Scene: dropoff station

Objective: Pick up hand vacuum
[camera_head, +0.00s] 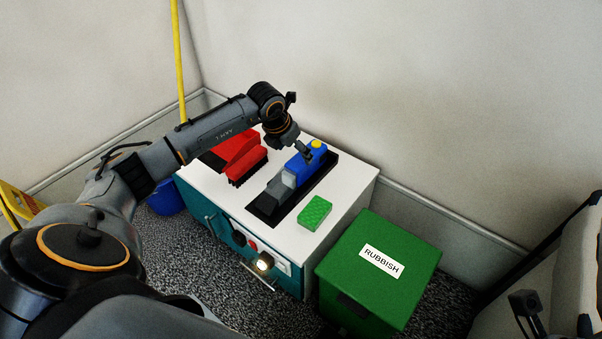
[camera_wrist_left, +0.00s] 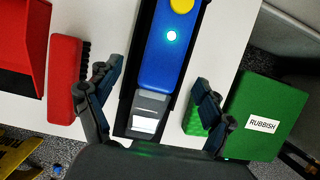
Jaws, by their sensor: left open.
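The right gripper is not clearly seen.
A red brush (camera_head: 247,166) and red dustpan (camera_head: 232,150) lie left of the recess. A green sponge (camera_head: 315,213) lies right of it. A green rubbish bin (camera_head: 420,262) stands right of the cabinet (camera_head: 292,237). A wall rises behind.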

